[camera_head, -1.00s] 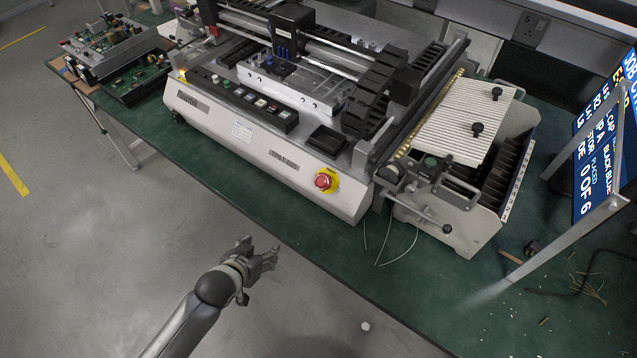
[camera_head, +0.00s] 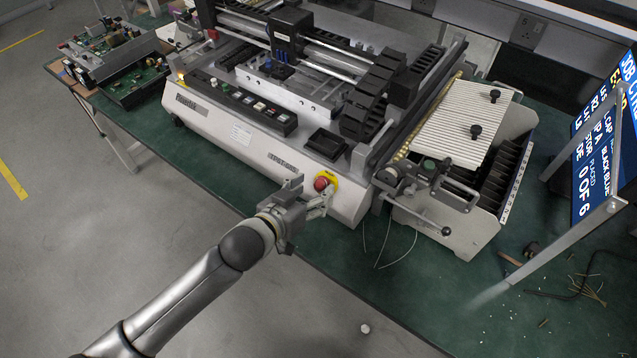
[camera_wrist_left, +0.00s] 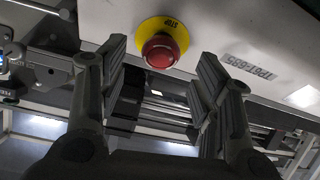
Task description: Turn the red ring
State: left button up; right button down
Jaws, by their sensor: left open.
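The red knob (camera_head: 321,183) sits on a yellow STOP plate on the front face of the machine. In the left wrist view the red knob (camera_wrist_left: 160,51) is on its yellow plate (camera_wrist_left: 169,28), ahead of the fingers and roughly centred between them. My left gripper (camera_head: 308,194) is open and close in front of the knob, at its lower left in the head view. In the wrist view my left gripper (camera_wrist_left: 160,75) has its two fingers apart with nothing between them. I cannot tell whether a finger touches the knob. My right gripper is not in view.
The grey machine (camera_head: 260,150) stands on a green table (camera_head: 330,250). Thin wires hang at its front right. A blue display board (camera_head: 597,150) leans at the right. Circuit boards (camera_head: 120,75) lie at the far left. The floor in front is mostly clear.

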aim_at(320, 185)
pick_arm(q)
jog(key=shift+x, duration=1.7)
jog(key=c, duration=1)
jog(key=shift+c, duration=0.2)
